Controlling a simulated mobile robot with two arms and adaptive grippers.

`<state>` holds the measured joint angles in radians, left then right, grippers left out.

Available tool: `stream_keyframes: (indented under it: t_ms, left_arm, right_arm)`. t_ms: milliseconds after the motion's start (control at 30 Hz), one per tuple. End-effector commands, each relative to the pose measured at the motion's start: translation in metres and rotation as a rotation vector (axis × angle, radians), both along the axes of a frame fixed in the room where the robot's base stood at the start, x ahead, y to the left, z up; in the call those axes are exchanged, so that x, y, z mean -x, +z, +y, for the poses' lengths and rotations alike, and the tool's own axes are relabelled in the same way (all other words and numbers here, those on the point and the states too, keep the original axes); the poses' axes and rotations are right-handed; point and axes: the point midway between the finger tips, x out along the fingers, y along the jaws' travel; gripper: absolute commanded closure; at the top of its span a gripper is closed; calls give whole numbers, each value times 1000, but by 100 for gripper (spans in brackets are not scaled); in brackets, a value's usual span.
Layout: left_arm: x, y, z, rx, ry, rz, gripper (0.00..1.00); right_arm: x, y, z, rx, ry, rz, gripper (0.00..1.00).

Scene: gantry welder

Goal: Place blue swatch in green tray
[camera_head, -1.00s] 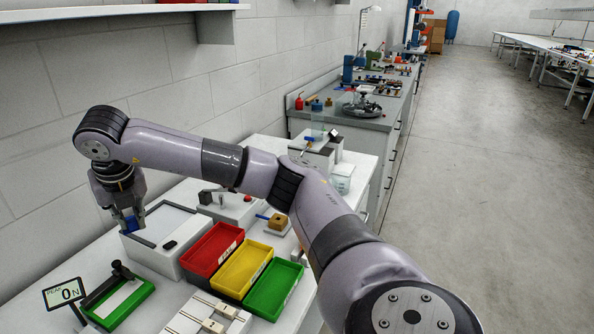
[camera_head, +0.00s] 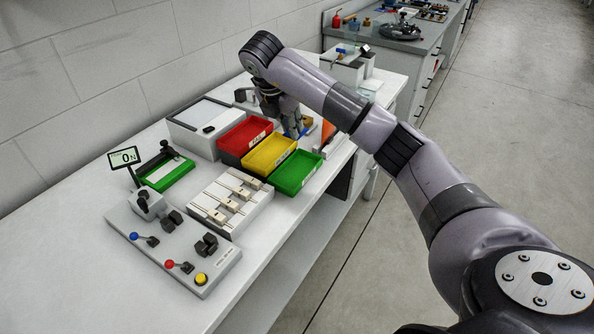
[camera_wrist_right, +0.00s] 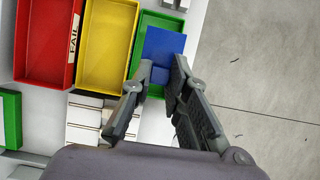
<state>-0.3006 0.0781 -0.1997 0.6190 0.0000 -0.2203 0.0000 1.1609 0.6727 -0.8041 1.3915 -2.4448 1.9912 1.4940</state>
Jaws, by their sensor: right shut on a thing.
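My right gripper (camera_head: 295,132) is shut on the blue swatch, and the swatch (camera_head: 303,131) shows as a small blue edge at its fingertips. In the right wrist view, the fingertips (camera_wrist_right: 162,72) hold the flat blue swatch (camera_wrist_right: 164,43). In that view the swatch overlaps the green tray (camera_wrist_right: 142,24), hiding part of its inside. In the head view the green tray (camera_head: 297,173) is empty, and the gripper shows past its far edge; I cannot tell the exact height. My left gripper is not in view.
The empty yellow tray (camera_head: 269,155) and red tray (camera_head: 243,135) stand beside the green tray. A white box (camera_head: 202,125), a green-based fixture (camera_head: 167,172), a rack with pale pieces (camera_head: 231,200) and a control panel (camera_head: 172,244) are nearby. The table's edge lies just right of the trays.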

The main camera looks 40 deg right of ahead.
Motion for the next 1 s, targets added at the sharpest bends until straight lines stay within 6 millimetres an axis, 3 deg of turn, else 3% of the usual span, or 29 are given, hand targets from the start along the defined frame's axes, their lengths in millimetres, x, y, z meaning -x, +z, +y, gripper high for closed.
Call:
stream_keyframes:
  t_ms: [200, 333, 567, 800, 1000]
  left_arm:
    - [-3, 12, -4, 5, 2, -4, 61]
    - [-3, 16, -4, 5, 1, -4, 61]
    - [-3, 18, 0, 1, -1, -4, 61]
    - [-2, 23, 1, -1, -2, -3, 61]
    - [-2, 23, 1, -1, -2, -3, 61]
  right_arm:
    - [1, -58, 0, 0, 1, 4, 100]
    - [1, -84, 0, 1, 1, 2, 100]
    - [0, -104, 0, 1, 1, -1, 100]
    - [0, -138, 0, 1, 0, -1, 100]
    - [0, -143, 0, 1, 1, -3, 100]
